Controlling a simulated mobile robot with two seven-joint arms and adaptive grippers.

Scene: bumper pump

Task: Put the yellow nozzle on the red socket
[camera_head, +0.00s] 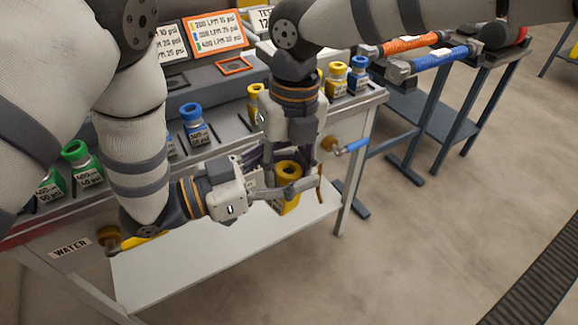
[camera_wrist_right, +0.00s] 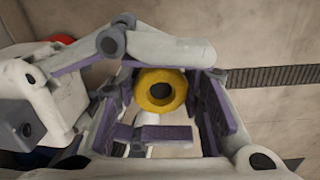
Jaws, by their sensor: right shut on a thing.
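The yellow nozzle (camera_head: 291,204) is upright off the front edge of the bench, above a white lower shelf. Its ring-shaped top shows in the right wrist view (camera_wrist_right: 143,91). My right gripper (camera_head: 290,193) points down from above and is shut on it. My left gripper (camera_head: 296,178) comes in sideways from the left. One of its fingers crosses in front of the nozzle, and its pads lie on either side of the nozzle. I cannot tell whether they touch it. I cannot make out the red socket for sure.
Blue (camera_head: 197,128), green (camera_head: 77,154) and other yellow (camera_head: 336,77) nozzles stand on the bench. A blue-handled valve (camera_head: 352,146) sticks out of the bench front. A second table (camera_head: 436,113) stands at right. The floor at right is mostly clear.

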